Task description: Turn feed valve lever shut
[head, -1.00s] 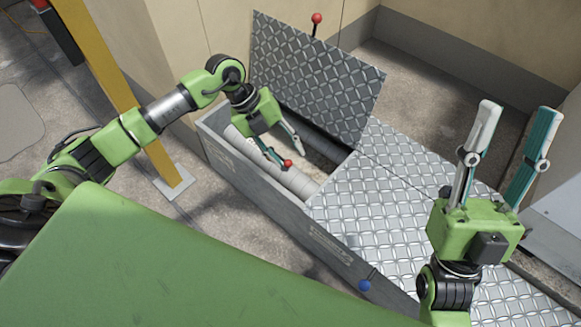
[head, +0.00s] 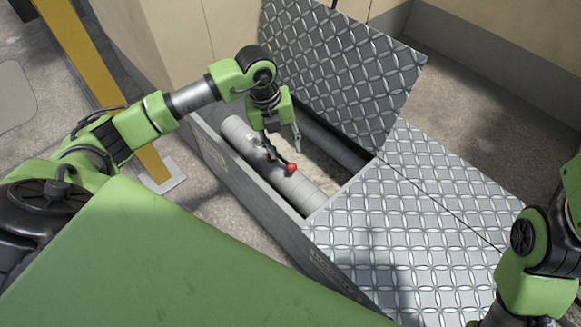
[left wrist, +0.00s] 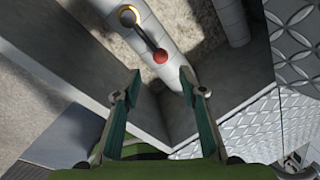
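The feed valve lever (left wrist: 145,36) is a short dark bar with a red knob (left wrist: 160,57) at its end and a brass-coloured ring at its pivot. It lies roughly along a grey pipe (left wrist: 154,22) in an open floor trench. In the head view the red knob (head: 291,169) shows just below my left gripper (head: 284,152). My left gripper is open and empty. In the left wrist view the knob is ahead of and between its fingertips (left wrist: 161,76), apart from both. My right arm is at the right edge; its gripper is out of view.
A raised tread-plate cover (head: 345,75) stands behind the trench. A flat tread-plate cover (head: 400,225) closes its near right part. The trench wall (head: 255,190) borders the pipe. A second pipe (head: 335,142) runs behind. A yellow post (head: 100,75) stands left.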

